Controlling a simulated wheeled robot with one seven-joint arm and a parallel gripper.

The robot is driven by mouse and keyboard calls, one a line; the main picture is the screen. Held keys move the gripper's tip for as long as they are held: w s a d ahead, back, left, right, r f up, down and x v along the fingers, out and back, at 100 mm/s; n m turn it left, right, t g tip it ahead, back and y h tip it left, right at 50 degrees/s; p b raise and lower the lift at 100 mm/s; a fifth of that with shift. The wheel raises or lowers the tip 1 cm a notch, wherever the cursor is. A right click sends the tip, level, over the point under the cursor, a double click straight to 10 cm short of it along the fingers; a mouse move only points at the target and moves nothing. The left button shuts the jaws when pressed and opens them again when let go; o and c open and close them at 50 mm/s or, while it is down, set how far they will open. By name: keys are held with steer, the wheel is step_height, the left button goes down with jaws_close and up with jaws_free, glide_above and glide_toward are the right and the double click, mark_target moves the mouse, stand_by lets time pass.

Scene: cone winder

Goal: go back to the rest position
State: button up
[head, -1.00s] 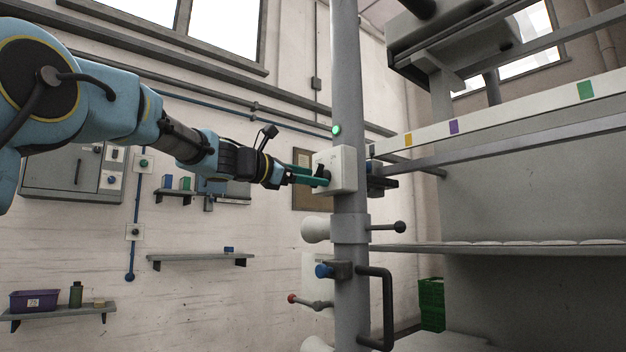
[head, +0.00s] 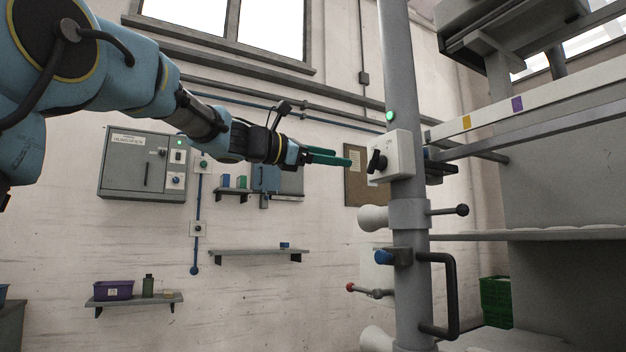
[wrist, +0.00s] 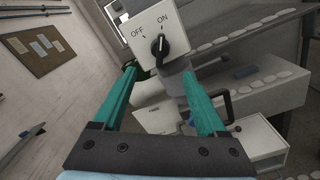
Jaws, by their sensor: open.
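My gripper (head: 333,157) has teal fingers and is open and empty, pointing right toward the white switch box (head: 399,157) on the grey post. A gap shows between the fingertips and the box. In the wrist view, my gripper (wrist: 160,88) has its two fingers spread, with the switch box (wrist: 150,22) beyond them. The black rotary knob (wrist: 160,47) sits between OFF and ON marks; its pointer leans up toward the ON side. A green lamp (head: 390,115) is lit above the box.
The grey post (head: 409,264) carries a black handle (head: 450,290), a ball-ended lever (head: 447,210) and white cones. The grey machine frame (head: 560,180) fills the right. Wall shelves (head: 254,251) and a humidifier cabinet (head: 143,170) are behind my arm. Open air lies below my arm.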

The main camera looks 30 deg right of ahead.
steer(key=w+a+f+m+t+y+p, duration=0.1)
steer(key=w+a+f+y+p, duration=0.15)
steer(key=a+f, duration=0.5)
steer(key=w+a+f+m+t+y+p, duration=0.15)
steer(key=w+a+f+y, duration=0.3)
steer(key=f, duration=0.65)
steer(key=w+a+f+m+t+y+p, duration=0.1)
steer(key=w+a+f+t+y, duration=0.15)
steer(key=a+f, duration=0.6)
steer(key=s+a+f+m+y+p, duration=0.1)
steer(key=s+a+f+m+y, duration=0.1)
steer(key=a+f, duration=0.4)
steer(key=s+a+f+m+g+y+p, duration=0.1)
steer(key=s+a+f+m+y, duration=0.2)
steer(key=a, duration=0.9)
steer(key=s+a+f+m+g+y+p, duration=0.1)
steer(key=s+a+f+m+y+p, duration=0.1)
steer(key=s+a+f, duration=0.5)
step_height(320, 180, down, 2)
steer(key=shift+s+a+f+m+y, duration=0.15)
steer(key=shift+a+f+m+y, duration=0.1)
steer(key=shift+a+m+y, duration=0.6)
